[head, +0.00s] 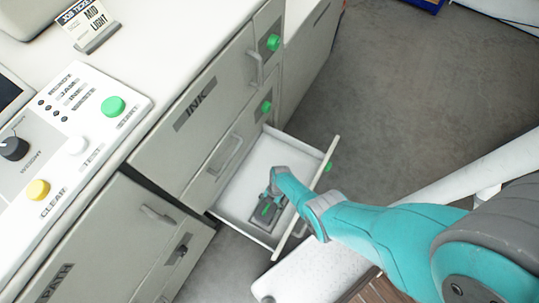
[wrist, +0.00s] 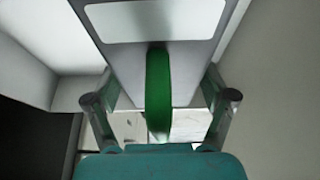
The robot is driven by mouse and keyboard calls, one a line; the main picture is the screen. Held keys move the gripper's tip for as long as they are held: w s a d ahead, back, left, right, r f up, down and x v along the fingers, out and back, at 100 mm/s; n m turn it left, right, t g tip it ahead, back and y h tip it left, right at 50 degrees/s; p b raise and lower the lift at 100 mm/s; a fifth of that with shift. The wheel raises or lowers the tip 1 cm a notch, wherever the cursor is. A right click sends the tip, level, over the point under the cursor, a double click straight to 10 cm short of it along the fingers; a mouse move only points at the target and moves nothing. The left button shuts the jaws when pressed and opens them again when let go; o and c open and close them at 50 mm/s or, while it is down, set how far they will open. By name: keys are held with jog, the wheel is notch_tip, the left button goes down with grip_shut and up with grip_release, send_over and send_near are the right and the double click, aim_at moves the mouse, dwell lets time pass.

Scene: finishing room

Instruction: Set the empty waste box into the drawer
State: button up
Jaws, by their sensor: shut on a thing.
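The waste box (head: 258,217) is a small grey box with a green handle, seen within the outline of the open drawer (head: 240,178). In the wrist view the box (wrist: 188,72) fills the upper middle, with a pale label and the green handle (wrist: 158,92) between my fingers. My gripper (head: 268,203) is shut on the waste box at its handle; both fingers also show in the wrist view (wrist: 160,104). The drawer is white inside and pulled out from the cabinet. I cannot tell whether the box touches the drawer floor. My arm hides part of the drawer's right side.
The cabinet's INK door (head: 196,112) and PATH door (head: 75,265) are closed beside the drawer. A control panel (head: 75,115) with coloured buttons lies on top at left. A white surface (head: 310,274) stands near below. Grey floor (head: 420,85) is clear at upper right.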

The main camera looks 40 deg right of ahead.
jog(key=shift+f, duration=0.2)
jog(key=o, duration=1.3)
jog(key=shift+f, duration=0.1)
jog(key=shift+o, duration=0.2)
jog(key=shift+r, duration=0.2)
jog(key=shift+v, duration=6.1)
jog(key=shift+s+a, duration=0.1)
